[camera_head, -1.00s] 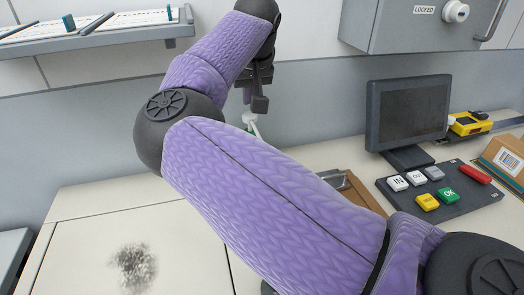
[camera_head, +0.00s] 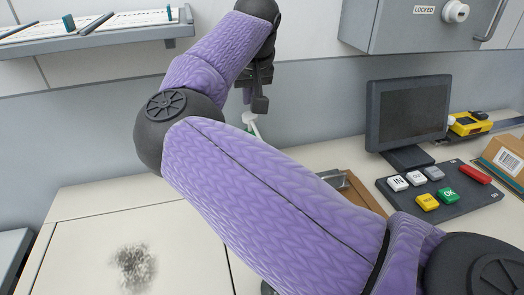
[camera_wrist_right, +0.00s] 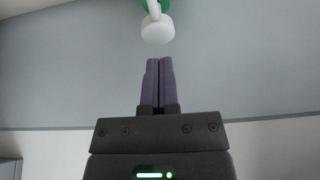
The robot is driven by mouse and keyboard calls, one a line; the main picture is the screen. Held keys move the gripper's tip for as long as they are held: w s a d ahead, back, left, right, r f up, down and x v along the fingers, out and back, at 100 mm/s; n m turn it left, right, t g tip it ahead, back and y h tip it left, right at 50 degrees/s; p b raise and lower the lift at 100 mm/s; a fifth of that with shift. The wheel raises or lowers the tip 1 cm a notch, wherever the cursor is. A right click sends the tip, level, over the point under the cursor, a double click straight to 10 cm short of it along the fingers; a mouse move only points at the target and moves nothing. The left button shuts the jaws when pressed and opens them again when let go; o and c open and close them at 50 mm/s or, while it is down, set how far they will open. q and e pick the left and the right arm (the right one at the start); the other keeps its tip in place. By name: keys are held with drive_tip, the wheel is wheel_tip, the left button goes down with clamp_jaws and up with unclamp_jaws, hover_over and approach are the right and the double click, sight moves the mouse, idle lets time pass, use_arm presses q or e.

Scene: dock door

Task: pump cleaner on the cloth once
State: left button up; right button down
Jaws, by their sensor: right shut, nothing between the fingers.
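The cleaner's pump head is white with a green part, and it shows just past my right arm in the head view (camera_head: 250,119). In the right wrist view the white pump head (camera_wrist_right: 157,29) and its green collar sit at the top edge. My right gripper (camera_head: 247,99) is shut and empty, its purple fingers pointing down just above the pump head. In the wrist view the fingertips (camera_wrist_right: 159,61) lie close together, a small gap short of the pump in the picture. The bottle's body and the cloth are hidden or out of view. My left gripper is not in view.
A dark smudge (camera_head: 133,268) marks the pale counter (camera_head: 110,215). A monitor (camera_head: 407,112), a keypad (camera_head: 440,188), a brown tray (camera_head: 362,190) and a cardboard box (camera_head: 505,157) stand right. A shelf (camera_head: 100,35) and a locked cabinet (camera_head: 410,28) hang above.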

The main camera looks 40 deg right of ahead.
sight(249, 113)
idle(0.4)
drive_tip(key=shift+f+b, duration=1.25)
drive_tip(key=shift+f, duration=0.45)
drive_tip(key=shift+r+p, duration=1.5)
drive_tip(key=shift+r, duration=0.2)
drive_tip(key=shift+r, duration=0.1)
wheel_tip(249, 113, up, 6)
drive_tip(key=p, duration=0.5)
